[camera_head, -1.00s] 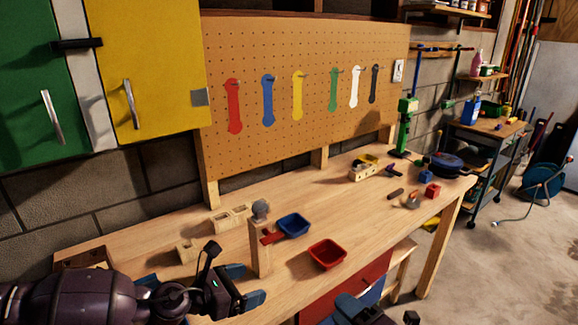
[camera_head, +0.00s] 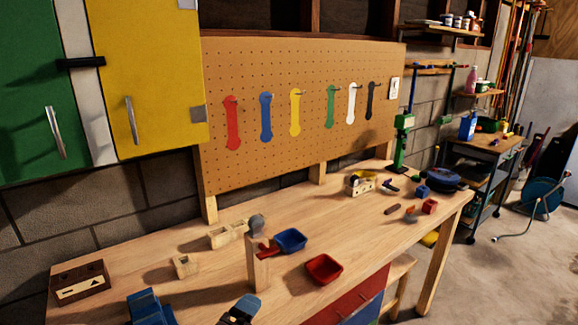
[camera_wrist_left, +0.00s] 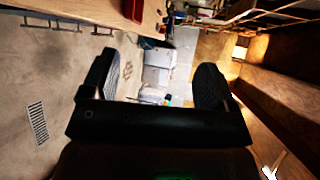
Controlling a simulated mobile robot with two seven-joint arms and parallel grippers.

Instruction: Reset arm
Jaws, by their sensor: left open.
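My left gripper (camera_wrist_left: 155,72) is open and empty in the left wrist view, its two dark fingers wide apart with the floor and far room between them. The rest of that arm is out of the picture. My right gripper is not seen clearly in either current view.
The wooden workbench (camera_head: 345,230) holds a red tray (camera_head: 323,269), a blue tray (camera_head: 290,240), a wooden post (camera_head: 258,273), a blue object (camera_head: 148,307) and a wooden box (camera_head: 80,282). A pegboard (camera_head: 300,155) stands behind.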

